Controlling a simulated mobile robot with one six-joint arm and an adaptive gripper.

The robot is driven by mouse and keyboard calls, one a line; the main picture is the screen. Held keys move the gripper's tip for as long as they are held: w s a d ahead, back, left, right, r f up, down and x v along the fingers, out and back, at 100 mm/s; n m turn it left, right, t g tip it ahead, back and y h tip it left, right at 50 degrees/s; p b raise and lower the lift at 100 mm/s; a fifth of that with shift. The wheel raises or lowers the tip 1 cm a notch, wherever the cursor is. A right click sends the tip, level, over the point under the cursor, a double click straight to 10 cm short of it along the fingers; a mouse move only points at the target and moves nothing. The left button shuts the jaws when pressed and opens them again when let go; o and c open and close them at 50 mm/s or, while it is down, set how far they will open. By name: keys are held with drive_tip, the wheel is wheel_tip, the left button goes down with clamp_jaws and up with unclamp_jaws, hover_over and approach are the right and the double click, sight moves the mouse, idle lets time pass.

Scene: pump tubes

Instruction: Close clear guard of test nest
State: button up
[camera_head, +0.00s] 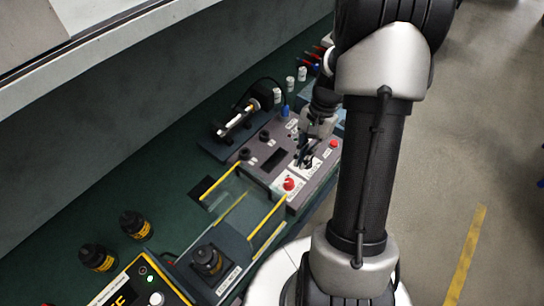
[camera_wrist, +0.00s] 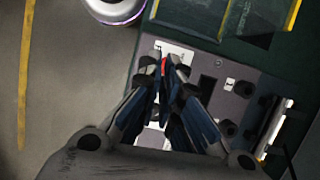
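The clear guard (camera_head: 238,207) is a see-through panel with yellow edge bars, in the middle of the head view. It lies between the control panel and the dark test nest (camera_head: 232,264), which holds a black cylindrical part (camera_head: 207,260). The nest's part is uncovered from above. In the wrist view a yellow bar of the guard (camera_wrist: 226,18) shows at the top. My gripper (camera_head: 303,158) is over the control panel, right of and apart from the guard. In the wrist view its fingertips (camera_wrist: 167,66) are drawn together, with nothing seen held.
The grey control panel (camera_head: 258,180) has a red button (camera_head: 289,184) near my gripper and another (camera_head: 334,143). A black fixture with a pale rod (camera_head: 240,118) stands behind. Two black bottles (camera_head: 135,225) and a yellow-trimmed box (camera_head: 133,287) are at the left. A grey wall borders the bench.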

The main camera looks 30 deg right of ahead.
drive_tip(key=shift+d+f+m, duration=0.2)
drive_tip(key=shift+d+f, duration=0.05)
drive_tip(key=shift+f, duration=0.25)
drive_tip(key=shift+d+f+m, duration=0.2)
drive_tip(key=shift+f, duration=0.3)
clamp_jaws()
drive_tip(key=b+x, duration=0.2)
drive_tip(key=x, duration=0.8)
drive_tip(key=shift+s+a+f, duration=0.1)
drive_tip(key=shift+s+a, duration=0.1)
drive_tip(key=a, duration=0.1)
drive_tip(key=s+a, duration=0.1)
drive_tip(key=a, duration=0.1)
drive_tip(key=shift+b, duration=0.4)
drive_tip(key=shift+s+a, duration=0.1)
drive_tip(key=shift+a, duration=0.2)
drive_tip(key=shift+a, duration=0.15)
